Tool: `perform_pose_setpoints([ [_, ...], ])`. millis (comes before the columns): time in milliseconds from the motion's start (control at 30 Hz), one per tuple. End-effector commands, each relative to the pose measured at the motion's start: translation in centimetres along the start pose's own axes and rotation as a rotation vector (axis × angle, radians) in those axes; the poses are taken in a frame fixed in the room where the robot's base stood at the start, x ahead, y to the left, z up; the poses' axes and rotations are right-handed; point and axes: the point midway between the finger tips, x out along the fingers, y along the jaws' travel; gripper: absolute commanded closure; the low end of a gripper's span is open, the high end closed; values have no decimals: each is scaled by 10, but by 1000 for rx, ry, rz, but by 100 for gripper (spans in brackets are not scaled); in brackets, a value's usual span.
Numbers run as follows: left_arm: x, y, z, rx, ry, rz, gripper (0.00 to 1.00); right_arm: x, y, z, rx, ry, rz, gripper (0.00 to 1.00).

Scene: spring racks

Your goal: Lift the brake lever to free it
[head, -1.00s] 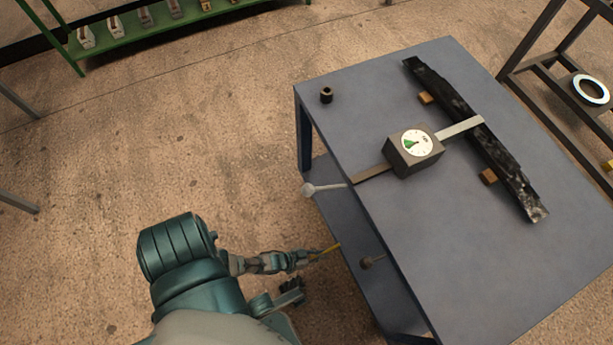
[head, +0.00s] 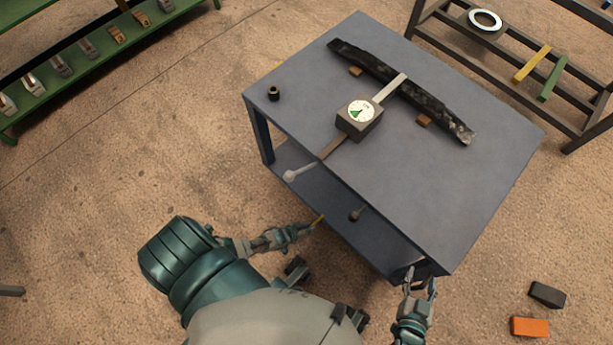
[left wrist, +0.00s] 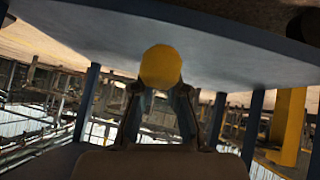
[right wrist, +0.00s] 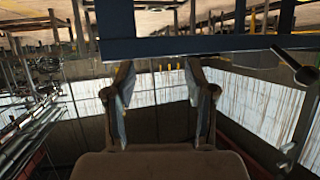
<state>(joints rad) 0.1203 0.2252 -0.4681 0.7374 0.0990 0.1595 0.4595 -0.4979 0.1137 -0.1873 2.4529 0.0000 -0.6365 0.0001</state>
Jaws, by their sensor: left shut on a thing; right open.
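A blue-grey table (head: 440,190) has two knobbed rods at its near side. One has a pale ball (head: 290,175); the other has a dark ball (head: 354,214) lower down, by the shelf. I cannot tell which part is the brake lever. My left gripper (head: 312,225) is shut on a yellow rod (head: 319,219), low beside the table. The rod's round yellow end (left wrist: 161,67) shows between the fingers in the left wrist view, under a table surface. My right gripper (head: 420,282) is open and empty by the table's near right corner; its spread fingers show in the right wrist view (right wrist: 160,95).
On the table are a dial box (head: 358,120), a long dark bar (head: 400,88) on wooden blocks and a small black cylinder (head: 273,93). A green rack (head: 90,55) and a dark rack (head: 515,85) stand behind. Dark and orange blocks (head: 530,327) lie on the floor at right.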

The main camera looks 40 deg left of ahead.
Motion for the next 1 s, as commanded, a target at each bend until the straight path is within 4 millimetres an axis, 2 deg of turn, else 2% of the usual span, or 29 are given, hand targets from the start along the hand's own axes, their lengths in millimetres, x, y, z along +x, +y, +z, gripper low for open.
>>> perform_pose_setpoints([
  [167, -4, 3, 0, 4, -2, 4, 100, -2, 1, 6, -1, -47, 3, 45],
  [1000, -2, 5, -4, 4, 5, 8, 100, 0, 1, 6, -1, -43, 3, 45],
])
